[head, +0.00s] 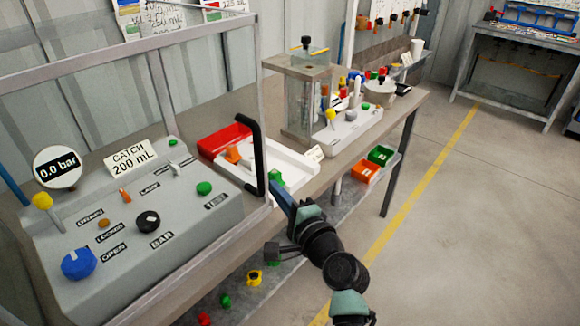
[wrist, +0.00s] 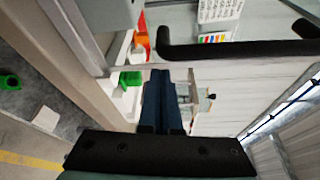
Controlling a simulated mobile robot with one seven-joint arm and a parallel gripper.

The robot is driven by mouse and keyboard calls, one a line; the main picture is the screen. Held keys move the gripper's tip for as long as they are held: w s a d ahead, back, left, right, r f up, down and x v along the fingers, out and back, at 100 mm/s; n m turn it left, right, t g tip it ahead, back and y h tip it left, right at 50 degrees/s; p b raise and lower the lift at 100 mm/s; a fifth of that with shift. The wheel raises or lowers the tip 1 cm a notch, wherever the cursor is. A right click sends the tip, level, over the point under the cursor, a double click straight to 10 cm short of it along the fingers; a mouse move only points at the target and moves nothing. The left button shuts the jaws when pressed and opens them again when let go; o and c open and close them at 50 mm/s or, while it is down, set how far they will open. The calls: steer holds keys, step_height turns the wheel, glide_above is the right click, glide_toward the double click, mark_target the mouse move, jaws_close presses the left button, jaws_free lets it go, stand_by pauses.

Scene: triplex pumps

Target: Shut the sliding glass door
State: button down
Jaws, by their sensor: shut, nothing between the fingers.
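The sliding glass door has a grey metal frame (head: 259,95) and clear glass, on an enclosure around a control panel at the left of the head view. Its black bar handle (head: 250,155) is upright near the frame's right post. In the wrist view the handle (wrist: 240,48) lies across the upper right. My gripper (head: 277,188) is just right of and below the handle's lower end, shut and empty. In the wrist view its blue fingers (wrist: 161,72) are together, beside the handle and apparently not gripping it. How far the door stands open is hard to tell.
The grey control panel (head: 140,235) has knobs, switches and a 0.0 bar gauge (head: 57,167). A red-and-white tray (head: 225,140) and a clear-walled box (head: 297,100) stand on the bench to the right. Small bins (head: 366,172) sit below. The floor at right is clear.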

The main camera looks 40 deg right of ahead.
steer(key=shift+a+r, duration=0.25)
steer(key=shift+a, duration=0.65)
steer(key=shift+s+a, duration=0.1)
steer(key=shift+a, duration=0.05)
